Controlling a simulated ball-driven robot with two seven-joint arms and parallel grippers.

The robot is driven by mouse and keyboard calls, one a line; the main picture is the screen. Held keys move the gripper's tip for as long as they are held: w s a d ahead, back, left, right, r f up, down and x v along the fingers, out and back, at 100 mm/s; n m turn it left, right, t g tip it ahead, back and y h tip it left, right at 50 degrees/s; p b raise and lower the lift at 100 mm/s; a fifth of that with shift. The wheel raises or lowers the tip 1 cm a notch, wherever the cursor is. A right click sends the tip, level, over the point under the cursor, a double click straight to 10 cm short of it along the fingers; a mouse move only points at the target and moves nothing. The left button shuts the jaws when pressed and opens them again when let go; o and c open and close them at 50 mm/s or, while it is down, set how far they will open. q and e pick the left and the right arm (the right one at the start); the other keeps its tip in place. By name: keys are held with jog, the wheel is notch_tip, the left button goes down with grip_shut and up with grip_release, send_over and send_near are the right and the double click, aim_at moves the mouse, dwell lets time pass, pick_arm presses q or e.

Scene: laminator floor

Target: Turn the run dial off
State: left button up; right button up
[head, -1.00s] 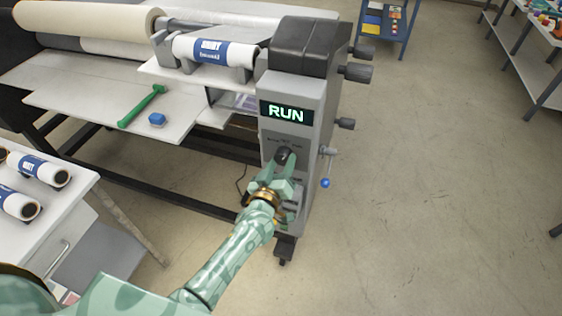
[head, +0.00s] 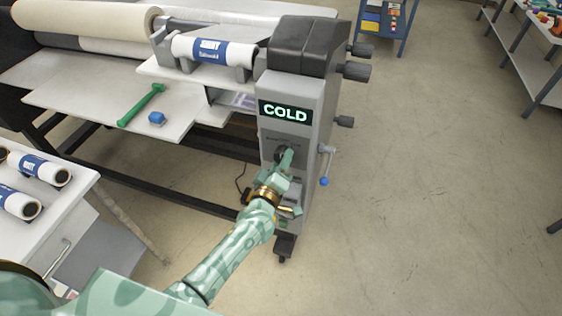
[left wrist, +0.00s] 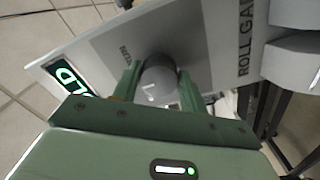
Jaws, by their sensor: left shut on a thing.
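The run dial (left wrist: 160,82) is a dark round knob on the grey control panel (head: 302,92) of the laminator. In the head view it is mostly hidden by my gripper. My left gripper (head: 284,160) is at the dial; in the left wrist view (left wrist: 158,90) its two green fingers stand on either side of the knob, shut on it. The display (head: 285,112) above the dial reads COLD in green letters. My right gripper is in neither view.
A lever with a blue ball (head: 324,181) sticks out at the panel's right side, close to my gripper. Dark side knobs (head: 357,71) are higher up. The floor to the right is clear.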

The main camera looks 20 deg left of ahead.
pick_arm(q)
jog(key=o, duration=1)
jog(key=s, duration=1.6)
jog(key=shift+s+a+b, duration=0.2)
jog(key=shift+a+b, duration=0.05)
jog(key=shift+b, duration=0.05)
